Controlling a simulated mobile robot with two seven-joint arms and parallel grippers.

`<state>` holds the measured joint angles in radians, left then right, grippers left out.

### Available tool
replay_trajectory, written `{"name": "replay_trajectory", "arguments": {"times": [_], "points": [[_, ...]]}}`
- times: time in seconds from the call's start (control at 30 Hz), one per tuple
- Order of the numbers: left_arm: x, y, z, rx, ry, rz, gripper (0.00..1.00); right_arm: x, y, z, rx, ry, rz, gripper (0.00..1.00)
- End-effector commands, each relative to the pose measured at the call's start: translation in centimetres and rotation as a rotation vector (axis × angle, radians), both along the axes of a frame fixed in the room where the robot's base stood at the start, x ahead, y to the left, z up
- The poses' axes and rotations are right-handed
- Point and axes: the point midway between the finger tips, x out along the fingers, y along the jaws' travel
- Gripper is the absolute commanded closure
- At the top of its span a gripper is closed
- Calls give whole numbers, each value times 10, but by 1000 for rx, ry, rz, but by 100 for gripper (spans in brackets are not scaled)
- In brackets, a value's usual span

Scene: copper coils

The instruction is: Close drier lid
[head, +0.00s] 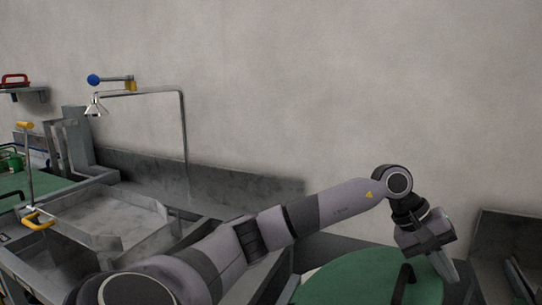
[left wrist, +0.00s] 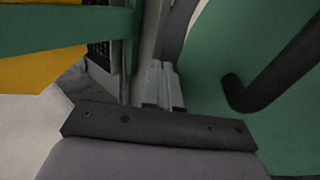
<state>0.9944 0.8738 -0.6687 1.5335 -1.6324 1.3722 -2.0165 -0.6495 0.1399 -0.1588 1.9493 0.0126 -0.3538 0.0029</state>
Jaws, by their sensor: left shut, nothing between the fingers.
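The drier lid (head: 345,283) is a round green disc at the bottom right of the head view, cut off by the lower edge. A black bar handle (head: 403,284) stands on it. The lid fills the right of the left wrist view (left wrist: 225,60), with the dark bent handle (left wrist: 285,70) across it. My left gripper (head: 450,274) is at the lid's right edge, pointing down. Its fingers (left wrist: 165,85) are together and empty, beside the lid and apart from the handle. I cannot tell whether they touch the rim or how far the lid is open. My right gripper is out of view.
A metal sink (head: 105,215) with a spray tap (head: 95,105) stands at the left. A grey wall (head: 300,90) closes off the back. A dark metal unit (head: 505,235) is at the far right. A yellow part (left wrist: 40,70) and a green strip (left wrist: 60,30) show in the left wrist view.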

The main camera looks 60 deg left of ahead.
Motion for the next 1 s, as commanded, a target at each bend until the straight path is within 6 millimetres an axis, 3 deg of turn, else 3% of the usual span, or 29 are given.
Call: {"name": "replay_trajectory", "arguments": {"times": [0.03, 0.2, 0.4, 0.6, 1.0], "points": [[4, -5, -14, 27, 24, -1, 100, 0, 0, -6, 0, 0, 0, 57], [11, -13, -50, 113, 96, 0, 100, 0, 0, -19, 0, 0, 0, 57], [15, -17, -77, 115, 99, 1, 100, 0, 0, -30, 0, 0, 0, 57], [17, -19, -87, 113, 96, 1, 100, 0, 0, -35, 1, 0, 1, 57], [17, -20, -89, 112, 96, 1, 100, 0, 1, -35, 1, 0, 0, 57]]}}
